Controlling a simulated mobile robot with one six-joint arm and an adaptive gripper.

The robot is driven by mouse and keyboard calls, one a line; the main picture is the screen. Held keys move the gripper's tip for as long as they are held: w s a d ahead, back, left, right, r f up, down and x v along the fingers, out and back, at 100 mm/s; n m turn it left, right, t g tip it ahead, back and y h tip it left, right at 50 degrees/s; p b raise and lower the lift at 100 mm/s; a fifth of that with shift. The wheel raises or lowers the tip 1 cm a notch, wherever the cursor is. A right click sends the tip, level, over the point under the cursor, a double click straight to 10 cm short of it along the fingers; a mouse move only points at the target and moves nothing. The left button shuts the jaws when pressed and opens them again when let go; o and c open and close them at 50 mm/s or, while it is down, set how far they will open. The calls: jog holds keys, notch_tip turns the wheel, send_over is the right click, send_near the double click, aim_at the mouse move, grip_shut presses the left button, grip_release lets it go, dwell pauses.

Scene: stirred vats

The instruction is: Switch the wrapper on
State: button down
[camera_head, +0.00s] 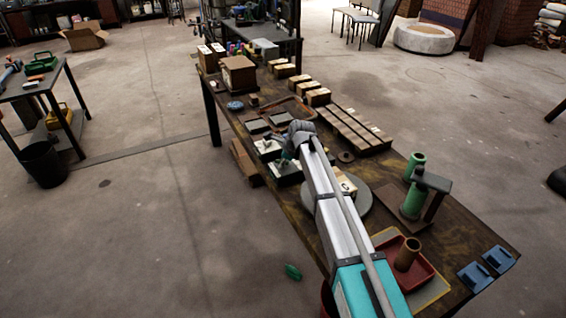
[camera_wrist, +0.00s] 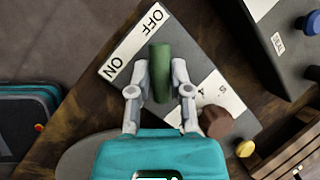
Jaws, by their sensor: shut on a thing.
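In the wrist view my gripper (camera_wrist: 160,90) has its two grey fingers around a green upright handle (camera_wrist: 160,60), shut on it. The handle stands beside a white plate (camera_wrist: 128,48) lettered OFF and ON, on a dark control box. I cannot tell which mark the handle points to, and its base is hidden. A brown knob (camera_wrist: 215,122) with a numbered scale and a yellow button (camera_wrist: 245,148) are to its right. In the head view my gripper (camera_head: 288,158) is over a dark box (camera_head: 284,174) on the workbench, with the handle mostly hidden.
Another dark box (camera_wrist: 285,50) with a blue button is at the upper right in the wrist view. On the workbench (camera_head: 415,150) are cartons (camera_head: 238,73), a wooden slat stack (camera_head: 355,130), a round grey disc (camera_head: 362,205), green cylinders (camera_head: 414,200) and a red tray (camera_head: 418,275).

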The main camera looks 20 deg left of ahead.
jog(key=n+g, duration=0.1)
jog(key=n, duration=0.1)
jog(key=n+g, duration=0.1)
jog(key=n, duration=0.1)
jog(key=shift+w+n, duration=0.2)
jog(key=shift+n, duration=0.1)
jog(key=n+g, duration=0.2)
jog(key=n, duration=0.2)
jog(key=shift+w+a+n, duration=0.1)
jog(key=shift+n, duration=0.2)
jog(key=n, duration=0.2)
jog(key=n+g+h, duration=0.1)
jog(key=n, duration=0.1)
jog(key=shift+h, duration=0.3)
jog(key=shift+a+n+g+h, duration=0.1)
jog(key=shift+n+g+h, duration=0.25)
jog(key=shift+n, duration=0.75)
jog(key=shift+n+g+h, duration=0.25)
jog(key=shift+n+h, duration=0.1)
jog(key=shift+n, duration=0.75)
jog(key=c, duration=0.5)
grip_release()
jog(key=shift+c, duration=0.2)
